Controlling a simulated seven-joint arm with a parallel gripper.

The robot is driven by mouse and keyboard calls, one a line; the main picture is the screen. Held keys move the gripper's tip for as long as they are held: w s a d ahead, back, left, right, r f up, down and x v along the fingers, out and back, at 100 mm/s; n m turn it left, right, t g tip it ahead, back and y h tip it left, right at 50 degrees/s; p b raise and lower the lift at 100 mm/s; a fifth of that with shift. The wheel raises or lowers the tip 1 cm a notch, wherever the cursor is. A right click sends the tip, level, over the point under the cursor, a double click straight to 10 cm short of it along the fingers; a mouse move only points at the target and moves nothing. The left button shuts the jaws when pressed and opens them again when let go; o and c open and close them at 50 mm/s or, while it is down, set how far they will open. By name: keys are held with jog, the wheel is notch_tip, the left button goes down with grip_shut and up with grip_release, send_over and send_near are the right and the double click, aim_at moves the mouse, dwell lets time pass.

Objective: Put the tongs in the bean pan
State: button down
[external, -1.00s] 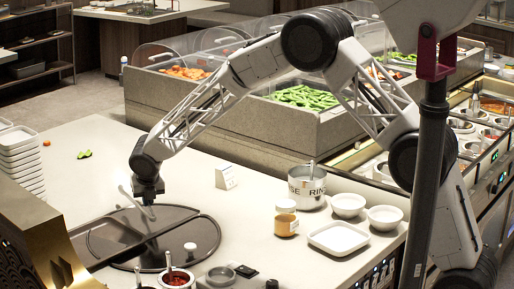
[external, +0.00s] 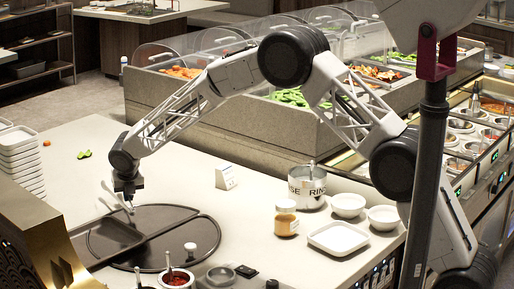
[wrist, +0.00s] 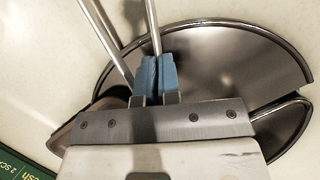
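The tongs (external: 115,197) are pale metal and V-shaped in the external view, above the far left rim of a round dark pan (external: 170,215). In the wrist view their two long arms (wrist: 107,38) spread away from my gripper (wrist: 157,72). Its blue fingers are close together on the tongs near where the arms meet. My gripper (external: 127,196) points down in the external view. Green pods (external: 292,97) lie in the buffet behind; I cannot tell which container is the bean pan. The tips of the tongs are out of the wrist view.
A jar (external: 286,218), a metal pot (external: 306,190), white bowls (external: 348,205) and a square plate (external: 338,238) stand to the right. Stacked dishes (external: 20,160) are at the left. The counter's back middle is mostly clear.

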jog(key=shift+f, duration=1.7)
jog(key=shift+f, duration=0.1)
jog(key=c, duration=1.3)
grip_release()
jog(key=shift+c, duration=0.2)
jog(key=shift+v, duration=6.1)
jog(key=shift+w, duration=0.1)
